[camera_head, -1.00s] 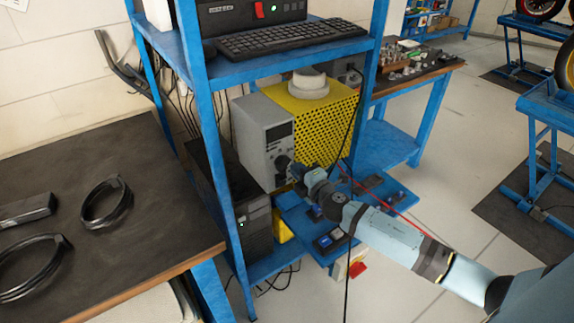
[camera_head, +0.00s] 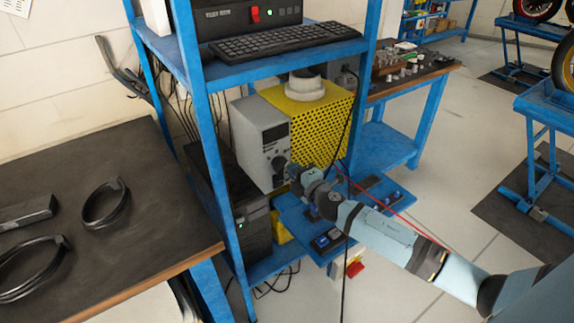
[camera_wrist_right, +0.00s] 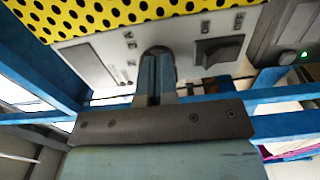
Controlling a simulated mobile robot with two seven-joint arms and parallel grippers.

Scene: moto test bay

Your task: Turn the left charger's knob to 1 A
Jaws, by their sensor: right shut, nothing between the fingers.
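The left charger is a grey box (camera_head: 246,143) with a dark display and a black round knob (camera_head: 279,163) on its front, on the blue rack. My right gripper (camera_head: 292,171) is at the charger's front, right by the knob. In the right wrist view, the shut fingers (camera_wrist_right: 155,76) overlap the dark knob (camera_wrist_right: 160,51) and hide much of it. Nothing is between the fingers. I cannot tell whether they touch the knob. Its pointer and setting are not readable. A black rocker switch (camera_wrist_right: 219,50) sits beside the knob. My left gripper is not in view.
A yellow perforated box (camera_head: 325,120) stands right of the charger, and a black computer case (camera_head: 238,205) stands left of it. A blue rack post (camera_head: 208,130) rises in front on the left. A dark cable hangs near my right arm. Open floor lies to the right.

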